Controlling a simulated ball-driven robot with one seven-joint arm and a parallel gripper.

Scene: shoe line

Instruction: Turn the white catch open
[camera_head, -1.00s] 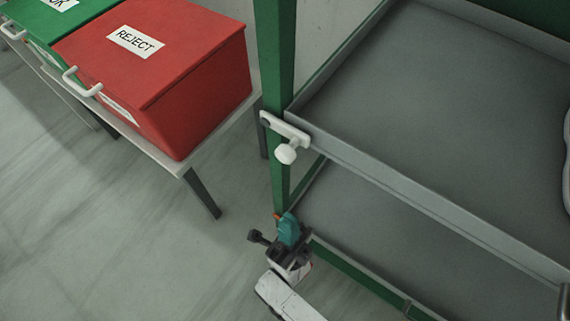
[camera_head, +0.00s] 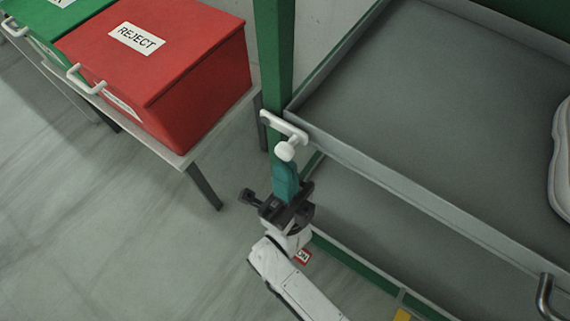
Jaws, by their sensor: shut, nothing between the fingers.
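The white catch (camera_head: 284,128) sits on the green post at the front left corner of the upper grey tray. Its plate lies across the post and tray corner, and its round knob (camera_head: 286,151) sticks out toward me. My gripper (camera_head: 285,172) is just below the knob, with its teal fingers pointing up at it. The fingers are shut and hold nothing. The fingertips look very close to the knob's underside; I cannot tell whether they touch.
The upper grey tray (camera_head: 440,80) fills the right side, with a white object (camera_head: 562,160) at its right edge. A lower shelf (camera_head: 345,215) lies beneath. A red REJECT bin (camera_head: 165,65) and a green bin (camera_head: 45,30) stand on a table at left. Floor is clear at lower left.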

